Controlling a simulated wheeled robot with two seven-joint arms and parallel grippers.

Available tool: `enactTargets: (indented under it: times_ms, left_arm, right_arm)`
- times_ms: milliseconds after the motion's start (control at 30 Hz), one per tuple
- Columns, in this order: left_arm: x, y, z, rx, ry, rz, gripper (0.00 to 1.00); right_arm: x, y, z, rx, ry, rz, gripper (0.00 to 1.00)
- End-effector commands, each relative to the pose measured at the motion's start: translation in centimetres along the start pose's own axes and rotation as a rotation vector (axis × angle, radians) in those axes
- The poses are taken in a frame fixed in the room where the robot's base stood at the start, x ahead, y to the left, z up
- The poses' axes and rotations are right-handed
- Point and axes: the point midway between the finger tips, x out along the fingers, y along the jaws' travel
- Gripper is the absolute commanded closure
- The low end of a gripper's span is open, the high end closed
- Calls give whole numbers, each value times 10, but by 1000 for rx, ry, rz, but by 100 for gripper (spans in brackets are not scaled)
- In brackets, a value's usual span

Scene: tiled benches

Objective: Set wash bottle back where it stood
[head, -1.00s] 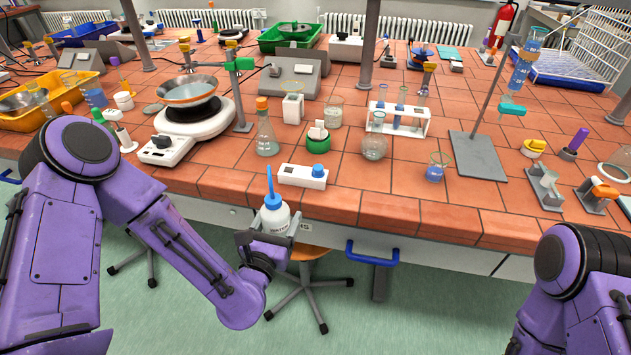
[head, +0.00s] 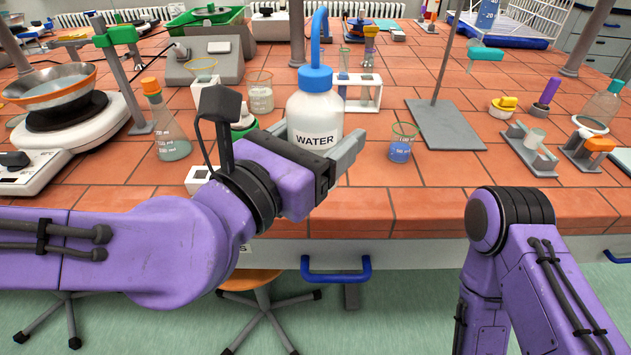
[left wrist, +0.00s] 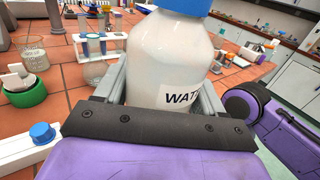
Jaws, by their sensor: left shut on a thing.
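The wash bottle (head: 315,108) is white with a blue cap, a bent blue spout and a label reading WATER. My left gripper (head: 335,150) is shut on it around its lower body and holds it upright. In the head view the bottle shows in front of the tube rack, over the near part of the bench (head: 370,205); I cannot tell whether its base touches the tiles. In the left wrist view the bottle (left wrist: 160,58) stands between the two grey fingers. The fingers hide its lower part. My right arm is at lower right, its gripper out of view.
A small beaker with blue liquid (head: 401,143) stands just right of the bottle. A white tube rack (head: 362,92) is behind it. A conical flask (head: 168,128) and a hot plate (head: 75,130) are at left. The front tiles right of the bottle are clear.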

Motion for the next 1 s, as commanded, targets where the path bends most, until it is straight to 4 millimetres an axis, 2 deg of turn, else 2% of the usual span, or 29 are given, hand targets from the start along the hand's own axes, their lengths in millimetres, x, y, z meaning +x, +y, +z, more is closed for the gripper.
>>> enactTargets:
  times_ms: [100,167,300,467,500,600,700,1000]
  left_arm:
    - [2,0,2,0,1,-2,36]
    - [5,2,5,1,4,1,36]
    - [18,11,6,1,11,4,36]
    - [41,26,-8,-2,12,1,36]
    - [52,34,-26,0,4,5,36]
    - [77,51,-40,1,2,5,36]
    - [93,60,-67,1,5,3,36]
    - [120,78,-103,2,1,1,36]
  right_arm:
    - [-4,0,-1,0,0,0,19]
    - [-13,1,-5,0,-1,0,19]
    - [-54,5,-22,0,0,0,19]
    - [-97,9,-40,0,0,0,19]
    - [-82,7,-34,0,1,-1,19]
    - [-82,8,-34,0,-1,0,19]
    - [-79,7,-33,0,0,0,19]
    - [-81,7,-33,0,0,0,19]
